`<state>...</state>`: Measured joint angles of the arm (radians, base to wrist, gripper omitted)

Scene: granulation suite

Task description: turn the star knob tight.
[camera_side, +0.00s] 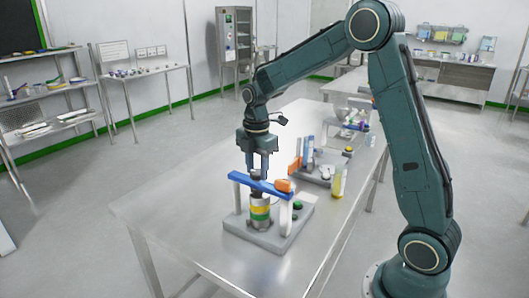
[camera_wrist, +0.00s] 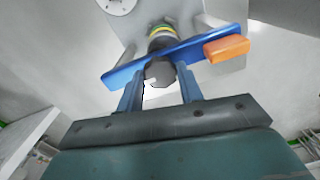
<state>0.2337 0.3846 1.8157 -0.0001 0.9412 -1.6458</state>
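The dark star knob (camera_wrist: 159,73) sits on top of the blue bar (camera_wrist: 115,77) in the wrist view. In the side view the knob (camera_side: 257,175) stands above the bar (camera_side: 240,181), just below my gripper (camera_side: 262,168). Under the bar is a cylinder (camera_side: 260,213) with yellow and green bands, on a grey base plate (camera_side: 266,237). My gripper (camera_wrist: 162,72) points down with its two fingers apart, one on each side of the knob. Narrow gaps seem to show beside the knob; contact is not clear.
An orange block (camera_side: 284,186) sits at the right end of the blue bar. A grey rack (camera_side: 318,178) with bottles and a yellow bottle (camera_side: 338,182) stand behind to the right. The steel table (camera_side: 170,215) is clear on the left and front.

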